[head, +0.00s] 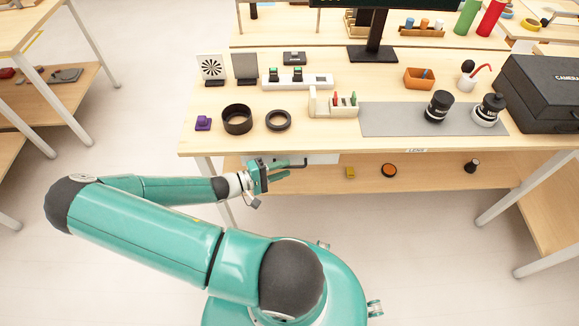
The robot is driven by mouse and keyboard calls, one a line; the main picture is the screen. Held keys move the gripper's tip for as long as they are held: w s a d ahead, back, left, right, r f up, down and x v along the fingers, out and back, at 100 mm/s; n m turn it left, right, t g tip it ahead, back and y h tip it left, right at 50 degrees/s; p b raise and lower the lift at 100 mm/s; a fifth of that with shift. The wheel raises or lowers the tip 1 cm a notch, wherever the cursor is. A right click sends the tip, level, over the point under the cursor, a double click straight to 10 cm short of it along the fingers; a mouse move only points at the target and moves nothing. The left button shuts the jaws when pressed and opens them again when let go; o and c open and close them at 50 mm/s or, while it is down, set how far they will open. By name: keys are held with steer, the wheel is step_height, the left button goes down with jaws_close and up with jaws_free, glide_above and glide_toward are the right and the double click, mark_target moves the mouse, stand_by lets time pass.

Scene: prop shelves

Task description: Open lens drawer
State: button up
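A white drawer front (322,158) shows below the front edge of the table, left of its middle. A dark bar-like handle (298,163) shows in front of it. My gripper (279,172) is at the left end of this handle, its fingers pointing right. The fingers are small here and overlap the handle in the picture, so I cannot tell whether they touch it or how far apart they are. A label reading LENS (416,150) is on the table's front edge, to the right of the drawer front.
The table top (215,95) holds a black ring (237,119), a grey mat (380,119) with two lenses, and a black camera case (541,92). A lower shelf (430,178) holds several small items. The floor at the lower right is clear.

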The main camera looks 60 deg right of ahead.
mark_target(290, 167)
steer(key=shift+x, duration=1.55)
jaws_close()
steer(key=shift+a, duration=0.1)
